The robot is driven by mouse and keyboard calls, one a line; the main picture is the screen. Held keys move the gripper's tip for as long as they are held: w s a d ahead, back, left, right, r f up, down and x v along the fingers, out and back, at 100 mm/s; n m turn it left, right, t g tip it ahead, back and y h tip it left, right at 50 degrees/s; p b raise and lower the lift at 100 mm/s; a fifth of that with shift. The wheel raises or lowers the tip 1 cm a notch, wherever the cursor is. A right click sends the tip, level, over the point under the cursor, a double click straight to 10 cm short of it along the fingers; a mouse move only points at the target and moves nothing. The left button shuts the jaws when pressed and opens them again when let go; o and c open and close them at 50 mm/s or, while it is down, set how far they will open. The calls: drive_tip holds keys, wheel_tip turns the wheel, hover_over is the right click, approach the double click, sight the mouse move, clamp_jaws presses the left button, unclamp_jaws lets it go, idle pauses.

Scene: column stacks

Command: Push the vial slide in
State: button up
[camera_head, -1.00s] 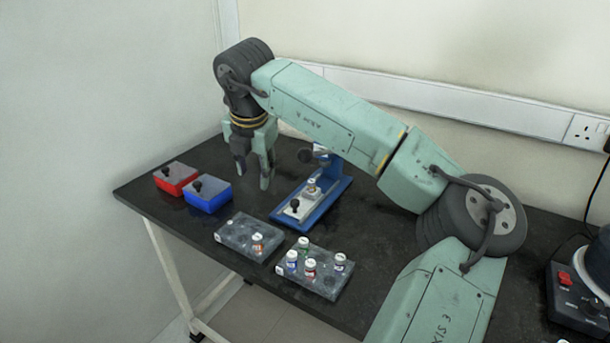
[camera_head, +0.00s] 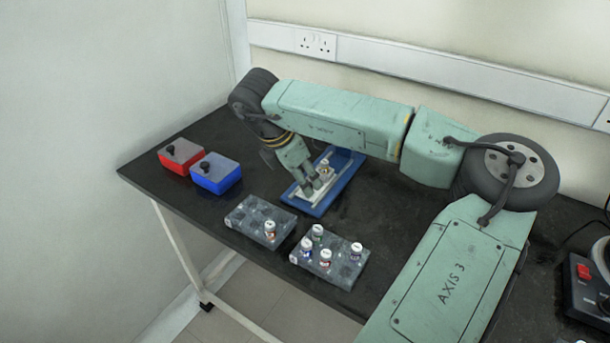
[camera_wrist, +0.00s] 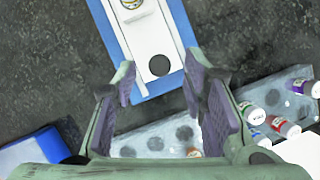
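The vial slide is a white plate (camera_head: 301,196) on a blue base (camera_head: 346,178); the wrist view shows the white plate (camera_wrist: 150,38) and blue base (camera_wrist: 112,32) too. A white-capped vial (camera_head: 324,167) stands on the slide's far part, cut off at the wrist view's top edge (camera_wrist: 131,4). The slide's round black knob (camera_wrist: 159,65) shows between my fingertips in the wrist view, with gaps on both sides. My gripper (camera_head: 313,187) is open, tilted, and low over the slide's near end, hiding the knob in the head view. I cannot tell whether a finger touches it.
A red box (camera_head: 181,157) and a blue box (camera_head: 215,174), both with grey lids and black knobs, stand at left. Two grey vial racks (camera_head: 240,216) (camera_head: 343,277) lie in front, holding several vials. A device with a red switch (camera_head: 585,272) is at far right.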

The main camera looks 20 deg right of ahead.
drive_tip(key=shift+x, duration=0.75)
drive_tip(key=shift+c, duration=0.4)
clamp_jaws()
